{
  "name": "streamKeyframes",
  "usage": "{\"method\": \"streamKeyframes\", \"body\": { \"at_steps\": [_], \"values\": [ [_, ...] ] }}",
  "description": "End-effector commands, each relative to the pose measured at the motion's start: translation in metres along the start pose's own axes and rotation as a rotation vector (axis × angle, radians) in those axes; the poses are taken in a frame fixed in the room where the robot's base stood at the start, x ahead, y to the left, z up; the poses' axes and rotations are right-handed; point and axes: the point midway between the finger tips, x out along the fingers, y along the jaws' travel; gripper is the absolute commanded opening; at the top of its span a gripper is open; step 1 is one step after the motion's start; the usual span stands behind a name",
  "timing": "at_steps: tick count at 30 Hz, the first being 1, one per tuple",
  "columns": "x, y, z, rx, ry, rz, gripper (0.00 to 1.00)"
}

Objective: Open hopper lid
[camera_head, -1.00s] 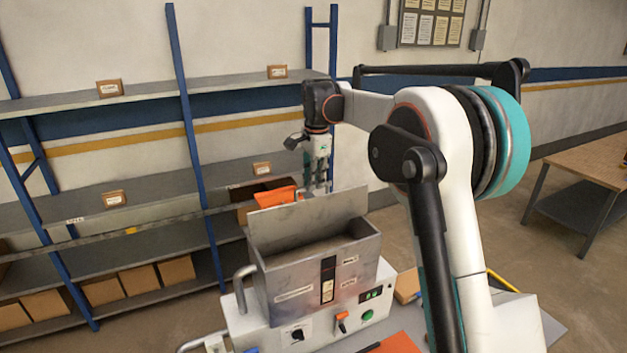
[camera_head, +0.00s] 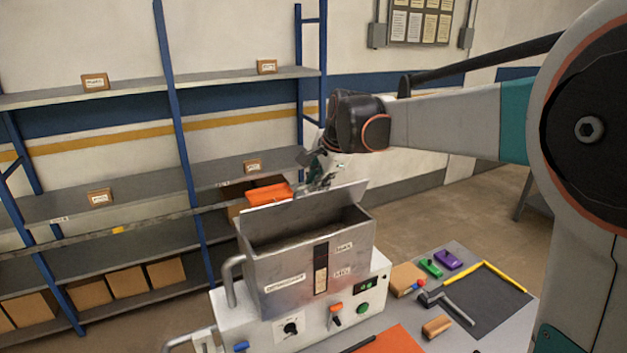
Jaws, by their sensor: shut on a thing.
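The hopper (camera_head: 310,262) is a grey metal box on top of a white machine (camera_head: 372,318). Its lid (camera_head: 305,212) stands raised at the back of the box, close to upright, and the inside of the hopper shows. An orange part (camera_head: 268,194) shows behind the lid's upper edge, to the left. My gripper (camera_head: 318,186) is at the lid's top edge, right of the orange part. It is shut on the lid, though the fingertips are small and partly hidden behind the lid.
Right of the machine, a table (camera_head: 455,262) carries a black tool (camera_head: 447,306), green and purple pieces, wooden blocks and a yellow strip on a dark mat. Blue-framed shelves (camera_head: 180,160) with cardboard boxes stand behind and left. Open floor lies at the right.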

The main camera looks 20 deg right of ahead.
Motion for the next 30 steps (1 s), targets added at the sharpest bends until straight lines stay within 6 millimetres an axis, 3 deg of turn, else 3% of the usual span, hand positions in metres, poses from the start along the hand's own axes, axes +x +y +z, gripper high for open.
{"method": "streamKeyframes", "body": {
  "at_steps": [9, 23, 24, 26, 30],
  "values": [
    [-0.001, 0.014, 0.000, 0.001, -0.001, 0.004, 0.00],
    [-0.001, 0.015, 0.000, 0.001, -0.001, 0.005, 0.00],
    [-0.001, 0.015, 0.000, 0.000, -0.001, 0.005, 0.19],
    [-0.001, 0.015, 0.000, 0.000, -0.001, 0.005, 0.30],
    [-0.001, 0.015, 0.000, 0.000, -0.001, 0.005, 0.30]
  ]
}}
